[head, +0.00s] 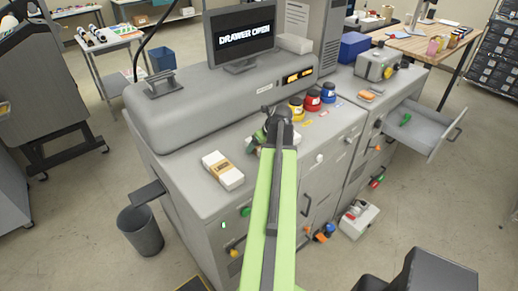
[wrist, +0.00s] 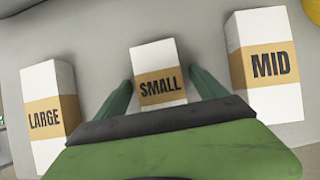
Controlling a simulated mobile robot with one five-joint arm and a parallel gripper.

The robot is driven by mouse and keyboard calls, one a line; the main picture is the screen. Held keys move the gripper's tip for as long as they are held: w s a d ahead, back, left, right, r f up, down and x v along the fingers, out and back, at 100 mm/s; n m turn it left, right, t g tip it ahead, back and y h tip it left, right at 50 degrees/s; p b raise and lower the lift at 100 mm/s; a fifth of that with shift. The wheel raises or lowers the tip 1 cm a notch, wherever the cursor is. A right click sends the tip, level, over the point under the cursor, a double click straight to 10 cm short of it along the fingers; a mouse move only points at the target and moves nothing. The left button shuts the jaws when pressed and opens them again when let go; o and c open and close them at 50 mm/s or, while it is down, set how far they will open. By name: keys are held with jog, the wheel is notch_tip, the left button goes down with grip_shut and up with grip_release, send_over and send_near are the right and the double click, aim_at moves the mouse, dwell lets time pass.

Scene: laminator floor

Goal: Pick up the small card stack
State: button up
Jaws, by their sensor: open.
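The small card stack (wrist: 155,60) is a white block with a tan band marked SMALL, in the middle of the wrist view. My gripper (wrist: 163,78) is open, with one green finger on each side of it. I cannot tell whether the fingers touch it; its near end is partly hidden by my gripper. In the head view my gripper (head: 268,130) is over the grey machine's top, and my arm hides what is under it.
A stack marked LARGE (wrist: 48,112) stands to the left and one marked MID (wrist: 264,65) close on the right. In the head view one banded white stack (head: 222,170) shows, its label unreadable. Coloured jars (head: 312,100) stand right of my gripper. A drawer (head: 418,128) is open.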

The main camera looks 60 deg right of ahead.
jog(key=shift+f, duration=0.15)
grip_shut()
jog(key=shift+r+p, duration=0.55)
jog(key=shift+r, duration=0.05)
notch_tip(320, 180, up, 4)
jog(key=p, duration=0.4)
jog(key=shift+r, duration=0.1)
jog(key=s+r+p, duration=0.6)
jog(key=s, duration=0.5)
jog(key=shift+s, duration=0.35)
